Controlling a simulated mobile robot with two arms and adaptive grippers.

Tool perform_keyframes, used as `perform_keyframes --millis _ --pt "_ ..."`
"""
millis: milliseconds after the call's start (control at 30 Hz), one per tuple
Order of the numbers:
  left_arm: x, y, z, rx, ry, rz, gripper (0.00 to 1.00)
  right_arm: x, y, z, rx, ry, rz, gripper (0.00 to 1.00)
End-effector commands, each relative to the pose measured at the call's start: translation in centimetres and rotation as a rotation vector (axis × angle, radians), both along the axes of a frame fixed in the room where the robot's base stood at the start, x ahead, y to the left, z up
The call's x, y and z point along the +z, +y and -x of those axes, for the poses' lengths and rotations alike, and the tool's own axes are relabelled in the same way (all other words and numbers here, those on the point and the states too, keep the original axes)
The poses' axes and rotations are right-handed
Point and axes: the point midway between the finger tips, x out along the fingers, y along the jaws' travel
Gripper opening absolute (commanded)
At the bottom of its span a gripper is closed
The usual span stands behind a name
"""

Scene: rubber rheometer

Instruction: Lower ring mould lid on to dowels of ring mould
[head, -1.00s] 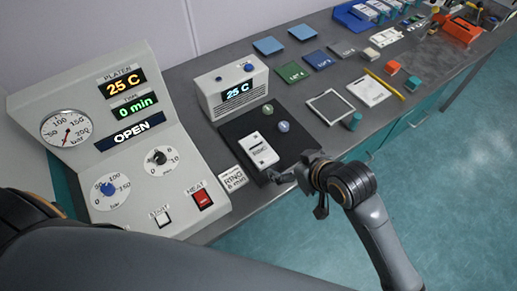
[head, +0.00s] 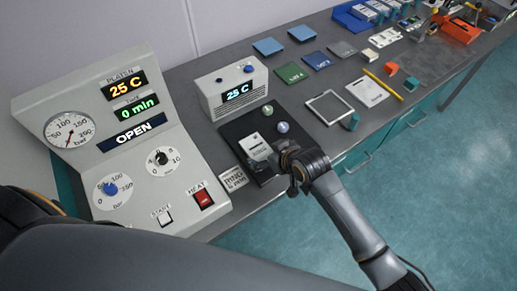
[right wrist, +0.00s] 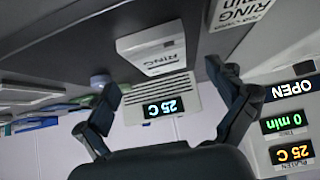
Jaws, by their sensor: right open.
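The white ring mould (head: 255,147) sits on a black mat (head: 236,130) in the head view, its right side partly covered by my right gripper. In the right wrist view the white block labelled RING (right wrist: 160,62) appears upside down, ahead of the fingers. I cannot tell the lid from the mould body, and no dowels can be made out. My right gripper (head: 285,166) is at the mould's near right side. In the right wrist view its two fingers (right wrist: 163,80) are spread wide with nothing held between them. My left gripper is out of view.
A small box reading 25 C (head: 236,97) stands behind the mat. A green ball (head: 267,110) and a bluish ball (head: 282,127) lie beside the mould. A RING card (head: 233,179) and a large control panel (head: 120,150) are to the left.

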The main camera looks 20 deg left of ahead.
Motion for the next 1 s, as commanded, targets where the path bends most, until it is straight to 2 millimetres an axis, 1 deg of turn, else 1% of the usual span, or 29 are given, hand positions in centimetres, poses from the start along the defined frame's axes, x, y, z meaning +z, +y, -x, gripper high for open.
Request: perform_keyframes --millis 33,133,200,267,400,633,667,700,767,800,867,900,967,1000 --pt "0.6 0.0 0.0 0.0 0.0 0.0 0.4 -0.1 0.5 -0.3 0.001 0.001 0.0 0.94" --pt "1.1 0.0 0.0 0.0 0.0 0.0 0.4 -0.9 1.3 -0.9 0.001 0.001 0.001 0.94" --pt "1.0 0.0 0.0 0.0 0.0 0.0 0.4 -1.7 1.7 -1.2 0.001 0.002 0.001 0.94" --pt "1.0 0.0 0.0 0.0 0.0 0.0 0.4 -2.0 2.1 -1.5 0.001 0.001 0.0 0.94" --pt "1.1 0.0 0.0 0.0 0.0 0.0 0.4 -2.6 2.3 -1.8 0.001 -0.001 0.0 0.94" --pt "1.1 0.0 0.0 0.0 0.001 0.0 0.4 -2.6 2.4 -1.8 0.001 -0.001 0.0 0.94" --pt "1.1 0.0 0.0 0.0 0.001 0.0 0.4 -2.6 2.4 -1.8 0.001 -0.001 0.0 0.88" --pt "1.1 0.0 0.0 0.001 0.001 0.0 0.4 -2.6 2.4 -1.8 0.001 -0.001 0.0 0.8" --pt "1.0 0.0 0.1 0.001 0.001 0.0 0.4 -2.6 2.4 -1.8 0.001 -0.001 0.0 0.68" --pt "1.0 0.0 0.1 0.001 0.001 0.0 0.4 -2.6 2.4 -1.8 0.001 -0.001 0.0 0.6" --pt "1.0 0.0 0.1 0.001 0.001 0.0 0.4 -2.6 2.4 -1.8 0.001 -0.001 0.0 0.47" --pt "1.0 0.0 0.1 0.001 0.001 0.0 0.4 -2.6 2.4 -1.8 0.001 -0.001 0.0 0.39" --pt "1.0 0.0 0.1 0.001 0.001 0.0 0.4 -2.6 2.3 -1.8 0.001 -0.001 0.0 0.27" --pt "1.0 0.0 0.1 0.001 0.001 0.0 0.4 -2.5 2.4 -1.8 0.001 -0.002 -0.002 0.23"
